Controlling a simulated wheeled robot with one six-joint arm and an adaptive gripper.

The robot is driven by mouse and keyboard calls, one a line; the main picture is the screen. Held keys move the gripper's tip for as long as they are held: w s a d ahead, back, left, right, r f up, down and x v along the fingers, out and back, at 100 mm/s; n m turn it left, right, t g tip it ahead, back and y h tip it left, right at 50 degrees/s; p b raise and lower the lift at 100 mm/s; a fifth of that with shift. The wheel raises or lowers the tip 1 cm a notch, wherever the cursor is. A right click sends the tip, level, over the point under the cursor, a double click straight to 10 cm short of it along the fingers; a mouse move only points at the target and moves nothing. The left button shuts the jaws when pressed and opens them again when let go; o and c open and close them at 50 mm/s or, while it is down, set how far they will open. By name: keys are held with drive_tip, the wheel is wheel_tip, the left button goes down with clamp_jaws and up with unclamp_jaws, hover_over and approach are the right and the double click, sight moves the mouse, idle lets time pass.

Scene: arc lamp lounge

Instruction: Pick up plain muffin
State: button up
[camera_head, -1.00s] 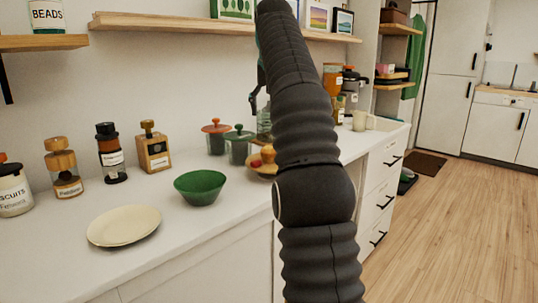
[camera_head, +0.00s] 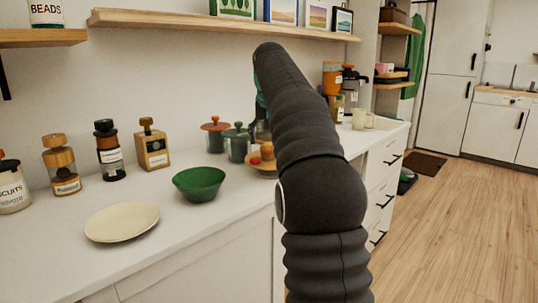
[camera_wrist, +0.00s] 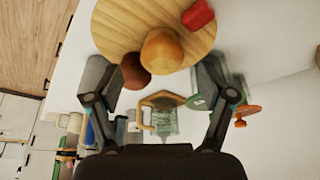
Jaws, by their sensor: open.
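The plain muffin (camera_wrist: 162,50), tan and rounded, sits on a round wooden board (camera_wrist: 128,22) in the wrist view. A darker brown muffin-like item (camera_wrist: 134,72) lies beside it at lower left, and a red item (camera_wrist: 198,14) lies at upper right. My gripper (camera_wrist: 155,68) is open, with one finger on each side of the picture and the two muffins showing between them. Nothing is held. In the head view the board (camera_head: 262,174) and a tan item on it (camera_head: 267,151) are partly hidden by my arm, which also hides the gripper.
A green bowl (camera_head: 199,185) and a cream plate (camera_head: 121,222) stand on the white counter to the left. Red-lidded (camera_head: 215,136) and green-lidded (camera_head: 237,143) jars stand just behind the board. A wooden shelf (camera_head: 180,22) runs above. Mugs (camera_head: 360,119) stand farther right.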

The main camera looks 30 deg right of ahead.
sight(269, 144)
drive_tip(key=x, duration=0.3)
drive_tip(key=shift+a+f, duration=0.15)
drive_tip(key=shift+f, duration=0.05)
drive_tip(key=c, duration=1.2)
drive_tip(key=shift+r, duration=0.1)
